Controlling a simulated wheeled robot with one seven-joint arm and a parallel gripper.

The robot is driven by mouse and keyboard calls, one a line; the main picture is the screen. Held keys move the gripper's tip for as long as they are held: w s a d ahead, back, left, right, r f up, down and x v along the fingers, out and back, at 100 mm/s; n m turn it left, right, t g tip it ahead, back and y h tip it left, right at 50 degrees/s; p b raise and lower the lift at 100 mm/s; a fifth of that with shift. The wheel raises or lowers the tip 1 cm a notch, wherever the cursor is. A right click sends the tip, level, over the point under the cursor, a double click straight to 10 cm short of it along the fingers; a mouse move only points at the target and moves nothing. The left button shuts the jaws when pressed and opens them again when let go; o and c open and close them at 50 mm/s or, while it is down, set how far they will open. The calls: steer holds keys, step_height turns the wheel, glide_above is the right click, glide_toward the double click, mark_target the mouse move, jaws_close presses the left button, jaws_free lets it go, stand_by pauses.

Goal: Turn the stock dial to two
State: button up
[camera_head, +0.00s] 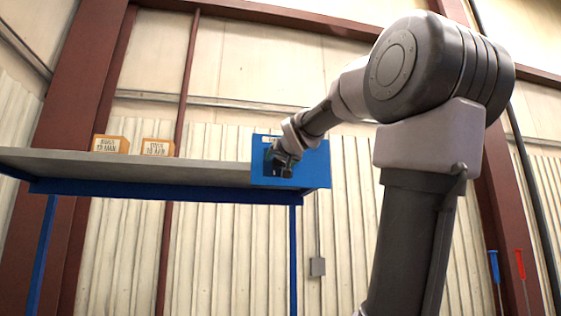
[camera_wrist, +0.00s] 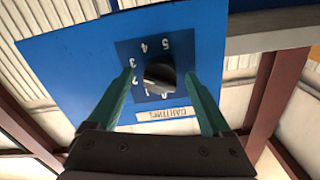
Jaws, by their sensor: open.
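The stock dial (camera_wrist: 159,77) is a dark round knob on a dark square plate on the blue box (camera_wrist: 80,55). White numerals from 0 to 5 curve around its left side, upside down in the wrist view. I cannot tell which numeral the knob points at. The box also shows in the head view (camera_head: 318,166), at the right end of a shelf. My gripper (camera_wrist: 161,73) is open, with one green finger on each side of the knob. Whether the fingers touch it is unclear. In the head view my gripper (camera_head: 280,158) hides the dial.
A pale label (camera_wrist: 165,114) sits beside the dial plate, upside down. The grey shelf (camera_head: 130,168) on blue legs holds two orange-framed signs (camera_head: 110,145) (camera_head: 157,147) at left. Blue and red-handled tools (camera_head: 493,266) (camera_head: 520,264) stand at far right.

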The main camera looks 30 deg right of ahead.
jaws_close()
steer(key=shift+n, duration=0.3)
steer(key=n, duration=0.3)
steer(key=shift+d+n, duration=0.1)
steer(key=shift+n, duration=2)
jaws_free()
